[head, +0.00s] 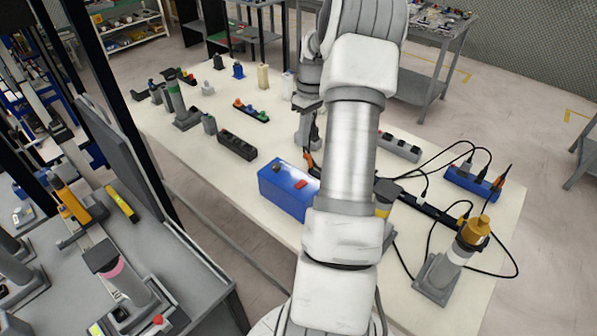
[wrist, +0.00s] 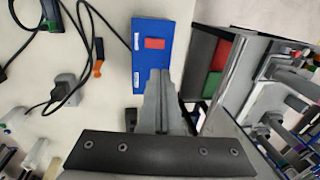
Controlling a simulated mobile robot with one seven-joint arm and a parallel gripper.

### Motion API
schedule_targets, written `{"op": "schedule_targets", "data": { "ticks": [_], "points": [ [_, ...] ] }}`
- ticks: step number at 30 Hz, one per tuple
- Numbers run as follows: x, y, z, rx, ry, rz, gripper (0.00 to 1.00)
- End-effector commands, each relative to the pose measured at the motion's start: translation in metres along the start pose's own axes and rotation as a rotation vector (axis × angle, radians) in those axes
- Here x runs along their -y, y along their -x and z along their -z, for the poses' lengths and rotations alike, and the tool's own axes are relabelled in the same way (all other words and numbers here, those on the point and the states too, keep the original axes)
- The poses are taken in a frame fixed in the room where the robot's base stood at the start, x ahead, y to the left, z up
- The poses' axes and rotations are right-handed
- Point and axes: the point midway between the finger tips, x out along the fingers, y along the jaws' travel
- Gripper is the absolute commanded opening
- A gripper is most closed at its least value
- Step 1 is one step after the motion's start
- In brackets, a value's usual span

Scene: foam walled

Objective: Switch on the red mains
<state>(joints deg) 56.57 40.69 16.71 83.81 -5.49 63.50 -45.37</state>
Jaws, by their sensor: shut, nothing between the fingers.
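The red mains switch is a red rocker (head: 300,184) on top of a blue box (head: 283,194) on the cream table, just left of my arm in the head view. In the wrist view the red rocker (wrist: 154,43) sits near the middle of the blue box (wrist: 142,75), with small white labels beside it. I cannot tell which way the rocker is tipped. My gripper (wrist: 158,76) is shut and empty. Its tips overlap the near end of the box in the wrist view, short of the rocker; whether they touch it cannot be told. My arm hides part of the head view.
Black cables and an orange-ended connector (wrist: 97,69) lie left of the box in the wrist view. A blue power strip (head: 472,184), a yellow-topped grey device (head: 455,262) and a dark strip (head: 237,146) share the table. A grey workbench (head: 185,262) stands at left.

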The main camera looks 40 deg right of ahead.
Motion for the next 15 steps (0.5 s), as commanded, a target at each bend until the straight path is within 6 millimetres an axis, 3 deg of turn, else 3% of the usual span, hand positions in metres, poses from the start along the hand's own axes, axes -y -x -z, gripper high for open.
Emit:
{"op": "schedule_targets", "data": {
  "ticks": [11,15],
  "points": [
    [-0.002,-0.002,-0.001,0.000,-0.001,0.003,0.00],
    [-0.002,-0.011,-0.001,0.001,-0.002,0.005,0.00]
  ]
}}
